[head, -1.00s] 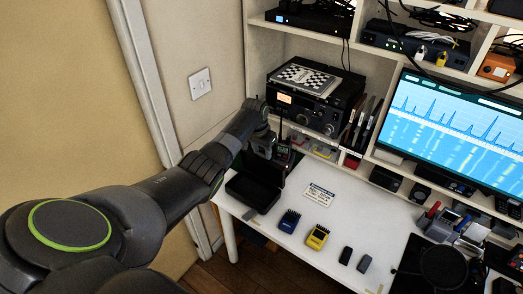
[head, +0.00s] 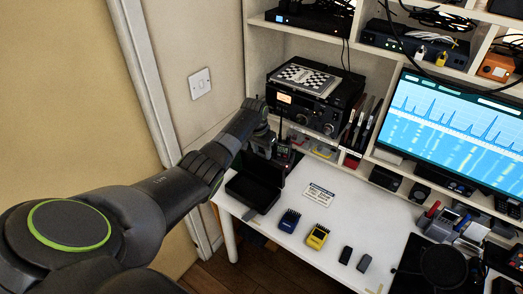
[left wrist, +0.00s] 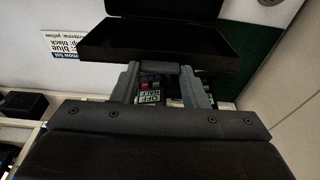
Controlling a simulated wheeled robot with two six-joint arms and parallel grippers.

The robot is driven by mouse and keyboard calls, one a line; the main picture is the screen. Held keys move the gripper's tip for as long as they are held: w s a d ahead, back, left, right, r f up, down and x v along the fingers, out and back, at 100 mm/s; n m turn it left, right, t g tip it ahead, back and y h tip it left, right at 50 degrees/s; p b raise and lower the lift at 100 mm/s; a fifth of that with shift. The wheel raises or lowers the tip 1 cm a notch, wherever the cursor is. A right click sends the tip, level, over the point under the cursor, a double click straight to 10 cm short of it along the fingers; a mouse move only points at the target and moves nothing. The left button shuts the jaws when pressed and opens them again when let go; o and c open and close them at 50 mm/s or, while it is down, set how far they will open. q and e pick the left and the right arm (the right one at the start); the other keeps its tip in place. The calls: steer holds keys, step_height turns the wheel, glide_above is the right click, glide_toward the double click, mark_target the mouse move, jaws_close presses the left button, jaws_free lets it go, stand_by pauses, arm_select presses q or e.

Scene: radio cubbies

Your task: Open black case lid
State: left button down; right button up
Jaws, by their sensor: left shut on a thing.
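The black case (head: 250,192) stands at the left end of the white desk with its lid (head: 264,169) raised at the back, so the dark inside shows. My left gripper (head: 264,147) is at the top edge of the raised lid. In the left wrist view, the fingers of my left gripper (left wrist: 166,80) are shut on a small dark tab at the edge of the lid (left wrist: 150,38). The fingertips are partly hidden in the head view. My right gripper is not in view.
A handheld radio (head: 284,154) stands close behind the lid. A large radio (head: 310,108) sits in the cubby beyond. A printed card (head: 321,194), a blue item (head: 289,221) and a yellow item (head: 317,237) lie to the right. The wall is close on the left.

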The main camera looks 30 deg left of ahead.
arm_select(q)
steer(key=shift+w+r, duration=0.1)
steer(key=c, duration=1.2)
jaws_free()
steer(key=o, duration=0.4)
steer(key=shift+w, duration=0.1)
steer(key=shift+c, duration=0.2)
steer(key=shift+r, duration=0.35)
steer(key=s+r+b, duration=0.1)
steer(key=r, duration=0.7)
steer(key=s+r+b, duration=0.1)
steer(key=s+r, duration=0.1)
steer(key=r, duration=0.6)
steer(key=shift+s, duration=0.25)
steer(key=shift+a, duration=0.1)
